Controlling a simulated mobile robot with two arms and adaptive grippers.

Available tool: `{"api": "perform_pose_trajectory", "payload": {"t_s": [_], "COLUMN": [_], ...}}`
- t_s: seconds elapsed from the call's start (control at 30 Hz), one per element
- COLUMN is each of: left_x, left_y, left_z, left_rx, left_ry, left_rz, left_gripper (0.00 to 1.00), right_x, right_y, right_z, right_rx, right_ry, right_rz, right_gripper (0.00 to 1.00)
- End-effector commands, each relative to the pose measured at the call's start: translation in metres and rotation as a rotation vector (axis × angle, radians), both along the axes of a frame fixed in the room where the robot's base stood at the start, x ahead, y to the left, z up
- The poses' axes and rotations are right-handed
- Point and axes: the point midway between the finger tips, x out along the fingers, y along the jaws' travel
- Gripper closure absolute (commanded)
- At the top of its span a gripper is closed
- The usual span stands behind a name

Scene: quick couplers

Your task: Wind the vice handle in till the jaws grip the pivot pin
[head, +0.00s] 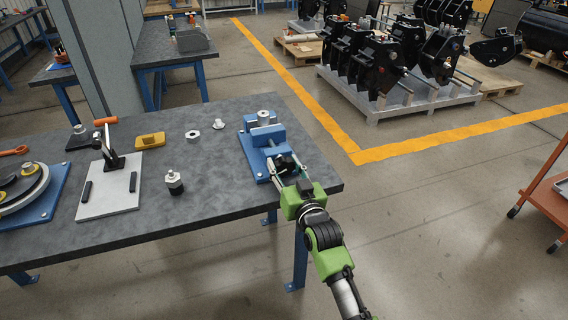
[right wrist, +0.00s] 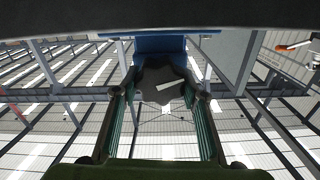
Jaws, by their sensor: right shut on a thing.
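The blue vice (head: 258,163) stands near the right end of the grey table. A silver pin-like part (head: 263,115), probably the pivot pin, stands upright at its far end by the blue jaws (head: 268,134); I cannot tell whether the jaws touch it. My right gripper (head: 285,165) reaches in from the front right and is shut on the dark vice handle (head: 288,161). In the right wrist view the dark handle (right wrist: 160,82) sits between the two fingers, with the blue vice body (right wrist: 160,46) behind it. My left gripper is not in view.
The table (head: 225,180) also carries a threaded fitting (head: 174,183), a nut (head: 192,134), a yellow block (head: 150,140) and a toggle clamp on a white plate (head: 110,190). Open floor lies right of the table. An orange cart (head: 548,200) stands at the far right.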

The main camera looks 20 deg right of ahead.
Motion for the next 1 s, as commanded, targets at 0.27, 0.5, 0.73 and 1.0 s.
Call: {"api": "perform_pose_trajectory", "payload": {"t_s": [0.27, 0.5, 0.73, 1.0], "left_x": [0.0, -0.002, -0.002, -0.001], "left_y": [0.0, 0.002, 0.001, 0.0], "left_z": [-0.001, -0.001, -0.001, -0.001], "left_rx": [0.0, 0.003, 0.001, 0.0], "left_ry": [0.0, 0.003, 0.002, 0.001], "left_rz": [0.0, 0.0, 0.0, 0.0], "left_gripper": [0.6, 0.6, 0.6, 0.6], "right_x": [0.0, 0.0, -0.021, -0.076], "right_y": [0.0, 0.0, -0.001, -0.003], "right_z": [0.0, 0.0, -0.001, -0.002], "right_rx": [-0.002, -0.003, -0.004, -0.003], "right_ry": [-0.002, -0.002, 0.0, 0.001], "right_rz": [0.0, 0.0, 0.0, 0.0], "right_gripper": [0.43, 0.43, 0.43, 0.43]}}
